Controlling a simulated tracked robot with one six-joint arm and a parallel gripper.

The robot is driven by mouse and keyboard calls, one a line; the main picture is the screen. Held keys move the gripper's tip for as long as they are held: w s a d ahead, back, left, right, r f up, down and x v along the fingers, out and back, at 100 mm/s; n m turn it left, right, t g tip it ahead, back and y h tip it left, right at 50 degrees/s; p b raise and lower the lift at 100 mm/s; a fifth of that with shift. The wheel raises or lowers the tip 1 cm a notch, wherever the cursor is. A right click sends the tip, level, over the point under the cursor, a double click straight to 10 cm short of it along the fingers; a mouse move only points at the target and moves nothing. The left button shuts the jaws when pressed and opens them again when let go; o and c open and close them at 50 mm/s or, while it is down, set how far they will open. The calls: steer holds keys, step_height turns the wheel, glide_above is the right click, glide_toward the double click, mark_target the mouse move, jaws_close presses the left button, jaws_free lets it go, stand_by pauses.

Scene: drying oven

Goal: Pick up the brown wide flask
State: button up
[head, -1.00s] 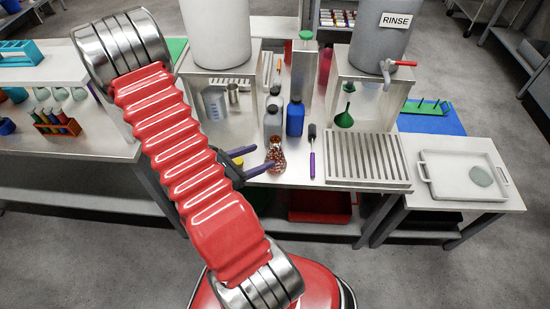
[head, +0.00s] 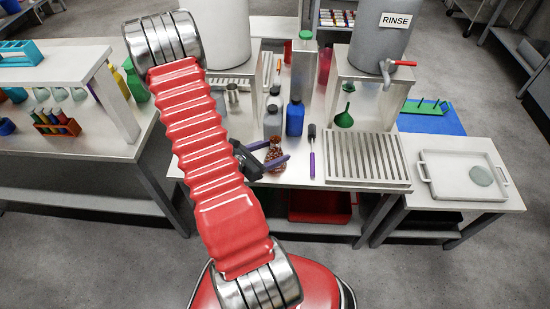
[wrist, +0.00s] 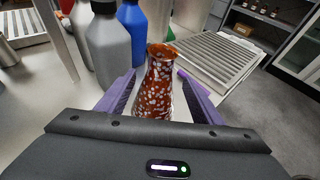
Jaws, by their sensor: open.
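The brown wide flask (head: 275,155) stands upright near the front edge of the table in the head view. It is reddish brown with white speckles and has a narrow neck. In the wrist view the flask (wrist: 158,85) is in the middle, between the two purple fingers of my gripper (wrist: 155,92). My gripper (head: 279,162) is open, with one finger on each side of the flask. In the wrist view the flask's base is hidden behind the gripper body. I cannot tell whether the fingers touch it.
A grey bottle (head: 272,122) and a blue bottle (head: 294,118) stand behind the flask. A purple-handled brush (head: 312,152) lies to its right, beside the drain rack (head: 367,158).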

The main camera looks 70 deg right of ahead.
steer(key=shift+x, duration=2.6)
steer(key=shift+w+f, duration=0.1)
steer(key=shift+w, duration=0.05)
steer(key=c, duration=1.2)
steer(key=shift+r, duration=0.25)
step_height(320, 180, up, 9)
steer(key=shift+r, duration=0.2)
steer(key=shift+r, duration=0.2)
steer(key=shift+r, duration=1.85)
